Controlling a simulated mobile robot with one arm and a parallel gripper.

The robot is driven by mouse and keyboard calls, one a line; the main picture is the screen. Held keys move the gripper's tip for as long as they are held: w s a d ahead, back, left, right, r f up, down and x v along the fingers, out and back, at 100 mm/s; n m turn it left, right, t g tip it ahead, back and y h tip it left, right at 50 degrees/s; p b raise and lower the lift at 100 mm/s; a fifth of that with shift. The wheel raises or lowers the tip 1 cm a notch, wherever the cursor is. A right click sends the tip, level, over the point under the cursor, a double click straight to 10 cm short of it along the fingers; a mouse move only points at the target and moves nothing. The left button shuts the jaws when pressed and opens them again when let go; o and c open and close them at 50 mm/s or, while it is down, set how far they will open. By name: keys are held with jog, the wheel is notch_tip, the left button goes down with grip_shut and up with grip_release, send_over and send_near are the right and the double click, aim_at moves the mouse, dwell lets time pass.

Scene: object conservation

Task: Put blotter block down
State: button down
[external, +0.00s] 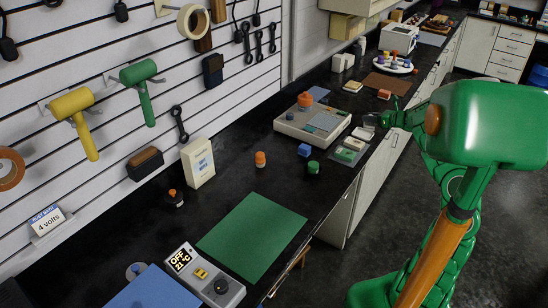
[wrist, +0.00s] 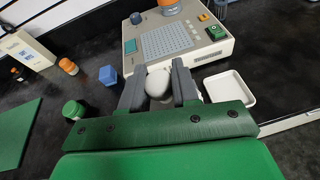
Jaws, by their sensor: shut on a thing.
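My gripper (wrist: 158,88) is shut on a pale rounded thing (wrist: 158,81), which I take to be the blotter block. Only its light, knob-like part shows between the two grey fingers in the wrist view; the rest is hidden. In the external view my gripper (external: 374,121) is small, at the counter's right edge, just right of the beige device (external: 312,122). In the wrist view that device (wrist: 172,46) lies just beyond the fingers. Whether the held thing touches the counter I cannot tell.
A small white tray (wrist: 231,88) lies right of the fingers. A blue block (wrist: 107,76) and a green-topped jar (wrist: 73,110) stand to the left. An orange-topped jar (external: 260,159) stands near the wall.

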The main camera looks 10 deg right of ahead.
jog(key=shift+s+d+r, duration=0.1)
jog(key=shift+s+d, duration=0.1)
jog(key=shift+d, duration=0.4)
jog(key=shift+s+d, duration=0.15)
jog(key=shift+d, duration=0.4)
jog(key=shift+w+d+f, duration=0.4)
jog(key=shift+w+f, duration=1.1)
jog(key=shift+w, duration=0.65)
jog(key=shift+w+d+f, duration=0.35)
jog(key=shift+w+f, duration=1.1)
jog(key=shift+w, duration=0.75)
jog(key=shift+w+d+f, duration=0.4)
jog(key=shift+w+f, duration=1.1)
jog(key=shift+w, duration=0.65)
jog(key=shift+w+f, duration=0.3)
jog(key=shift+f, duration=1.65)
jog(key=c, duration=0.8)
grip_release()
jog(key=shift+f, duration=0.1)
jog(key=shift+c, duration=0.2)
